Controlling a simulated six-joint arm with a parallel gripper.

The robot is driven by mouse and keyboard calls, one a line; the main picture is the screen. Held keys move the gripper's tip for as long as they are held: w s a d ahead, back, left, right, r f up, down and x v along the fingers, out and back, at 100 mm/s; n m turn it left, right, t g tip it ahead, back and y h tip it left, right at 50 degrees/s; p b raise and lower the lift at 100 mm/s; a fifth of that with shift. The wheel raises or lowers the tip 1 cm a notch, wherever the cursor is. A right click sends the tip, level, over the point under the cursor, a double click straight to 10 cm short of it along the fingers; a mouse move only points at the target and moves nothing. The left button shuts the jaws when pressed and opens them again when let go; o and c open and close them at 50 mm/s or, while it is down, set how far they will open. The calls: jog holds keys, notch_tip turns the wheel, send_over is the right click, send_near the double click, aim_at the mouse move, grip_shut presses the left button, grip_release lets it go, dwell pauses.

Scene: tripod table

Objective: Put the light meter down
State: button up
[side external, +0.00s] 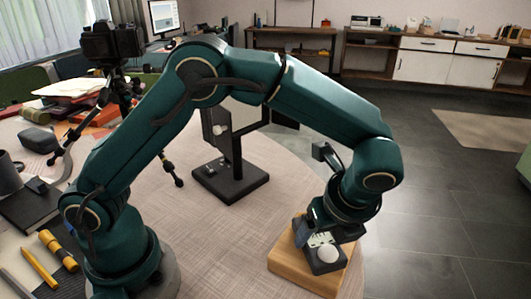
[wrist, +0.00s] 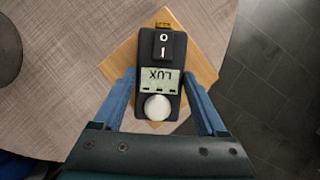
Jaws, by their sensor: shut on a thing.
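The light meter (side external: 326,267) is a small dark box with a white dome, a LUX display and a 0/1 switch. It also shows in the wrist view (wrist: 173,52). My gripper (side external: 323,232) points down with its blue fingers (wrist: 159,73) on either side of the meter, shut on it. The meter is over a square wooden block (side external: 288,258), which shows around it in the wrist view (wrist: 204,66). I cannot tell whether the meter's underside touches the block. The fingers' contact faces are partly hidden.
The round table (side external: 225,235) has clear surface left of the block; its edge and the dark tiled floor are close on the right. A black stand (side external: 230,187) is behind.

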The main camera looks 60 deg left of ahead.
jog(key=o, duration=1.4)
jog(key=shift+f, duration=0.1)
jog(key=v, duration=1.2)
jog(key=s+a+r+n+t+h, duration=0.25)
jog(key=s+a+r+n, duration=0.2)
jog(key=a+n, duration=0.6)
jog(key=s+a+f+n, duration=0.1)
jog(key=s+n, duration=0.1)
jog(key=n, duration=0.1)
jog(key=s+a+f+n+t+h, duration=0.1)
jog(key=s+f+n, duration=0.1)
jog(key=s+n, duration=0.1)
jog(key=s+a+f+n, duration=0.1)
jog(key=s+f+n, duration=0.1)
jog(key=n, duration=0.3)
jog(key=shift+s+t+h, duration=0.2)
jog(key=shift+t+h, duration=0.15)
